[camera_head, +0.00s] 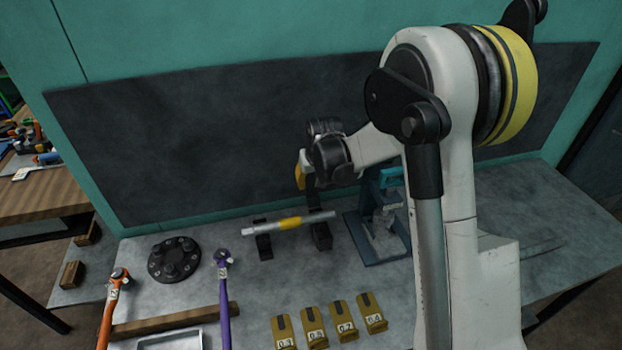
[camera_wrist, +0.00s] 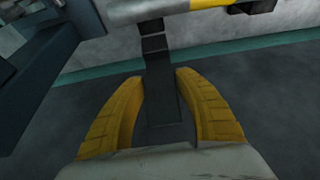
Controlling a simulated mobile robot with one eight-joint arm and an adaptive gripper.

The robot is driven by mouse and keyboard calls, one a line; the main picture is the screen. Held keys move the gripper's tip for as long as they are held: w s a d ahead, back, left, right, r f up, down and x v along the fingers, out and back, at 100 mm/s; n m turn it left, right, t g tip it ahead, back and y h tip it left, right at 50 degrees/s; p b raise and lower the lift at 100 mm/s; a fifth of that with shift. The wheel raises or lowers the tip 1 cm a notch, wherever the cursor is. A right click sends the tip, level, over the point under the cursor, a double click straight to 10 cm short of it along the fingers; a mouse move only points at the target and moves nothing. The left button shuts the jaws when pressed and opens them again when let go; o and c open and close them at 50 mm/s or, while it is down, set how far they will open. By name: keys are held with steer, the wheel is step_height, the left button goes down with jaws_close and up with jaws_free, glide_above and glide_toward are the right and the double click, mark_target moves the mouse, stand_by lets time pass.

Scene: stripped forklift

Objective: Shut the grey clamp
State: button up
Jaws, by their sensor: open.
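A silver bar with a yellow band (camera_head: 289,224) lies across two dark supports on the bench in the head view. The grey clamp (camera_head: 320,235) is at the bar's right end, and its dark arm stands raised above the bar, so it looks open. In the wrist view the clamp's arm (camera_wrist: 160,100) runs between the yellow fingers of my gripper (camera_wrist: 158,76). The fingers are open, one on each side of the arm; I cannot tell if they touch it. In the head view my gripper (camera_head: 306,172) is above the bar's right end, partly hidden by my wrist.
A blue-teal fixture (camera_head: 376,250) stands close right of the clamp. A second dark support (camera_head: 263,242) holds the bar's left part. A dark panel (camera_head: 230,135) stands behind.

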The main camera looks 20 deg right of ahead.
steer(key=shift+s+f+b, duration=0.25)
steer(key=shift+s+b, duration=0.05)
steer(key=shift+s, duration=1.1)
steer(key=shift+s+f+b, duration=0.2)
steer(key=shift+s+b, duration=0.05)
steer(key=shift+s, duration=1.1)
steer(key=o, duration=0.6)
